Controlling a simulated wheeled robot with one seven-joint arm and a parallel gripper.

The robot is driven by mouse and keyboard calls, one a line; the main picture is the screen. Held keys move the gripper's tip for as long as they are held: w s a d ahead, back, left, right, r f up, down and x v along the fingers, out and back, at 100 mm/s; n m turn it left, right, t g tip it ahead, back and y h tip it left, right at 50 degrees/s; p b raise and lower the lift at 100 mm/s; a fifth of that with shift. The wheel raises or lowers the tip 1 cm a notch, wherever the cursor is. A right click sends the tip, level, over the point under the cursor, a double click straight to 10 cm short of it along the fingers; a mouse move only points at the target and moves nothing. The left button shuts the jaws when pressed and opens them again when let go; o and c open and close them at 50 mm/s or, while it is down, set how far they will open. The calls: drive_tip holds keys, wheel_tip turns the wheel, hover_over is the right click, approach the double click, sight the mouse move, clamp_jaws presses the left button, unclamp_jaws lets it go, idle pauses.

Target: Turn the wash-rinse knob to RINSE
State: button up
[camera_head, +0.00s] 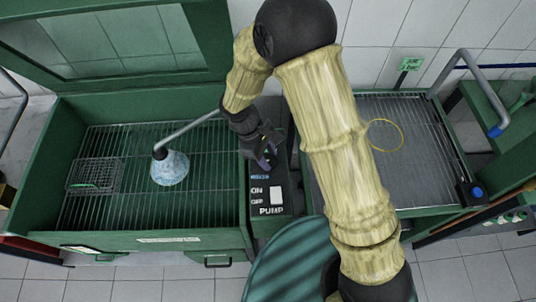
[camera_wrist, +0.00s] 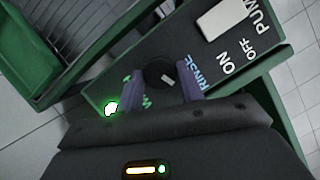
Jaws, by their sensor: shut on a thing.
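The black wash-rinse knob (camera_wrist: 158,72) sits on the dark control panel (camera_wrist: 110,77) in the wrist view. It has a small pale mark on its face. The blue RINSE label (camera_wrist: 201,70) is on one side of it, and green lettering, partly covered by a finger, is on the other. A green lamp (camera_wrist: 112,107) glows near the green lettering. My gripper (camera_wrist: 162,80) has its two purple fingers on either side of the knob, shut on it. In the head view my gripper (camera_head: 266,156) is over the panel's far part and hides the knob.
A white PUMP switch (camera_head: 277,196) with ON and OFF labels is on the same panel. A green wash basin (camera_head: 220,218) with a grate, basket (camera_head: 94,176) and spray head (camera_head: 170,169) is at left. A gridded tray with a yellow ring (camera_head: 385,148) is at right.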

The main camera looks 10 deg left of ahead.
drive_tip(key=shift+r, duration=0.1)
drive_tip(key=o, duration=1)
drive_tip(key=b+v, duration=0.2)
drive_tip(key=v, duration=1.5)
drive_tip(key=shift+r, duration=0.2)
drive_tip(key=shift+w+d, duration=0.1)
drive_tip(key=s+d+f+m+t+y, duration=0.1)
drive_tip(key=d+m, duration=0.4)
drive_tip(key=d, duration=0.5)
drive_tip(key=s+d+f+m+t+y, duration=0.1)
drive_tip(key=d+m+y, duration=0.1)
drive_tip(key=d+m, duration=0.3)
drive_tip(key=s+d+f+m+t+y, duration=0.1)
drive_tip(key=d+m, duration=0.4)
drive_tip(key=d, duration=0.9)
drive_tip(key=shift+s+d+f+m+y, duration=0.1)
drive_tip(key=shift+s+d+m+y, duration=0.1)
drive_tip(key=shift+d+m+y, duration=0.15)
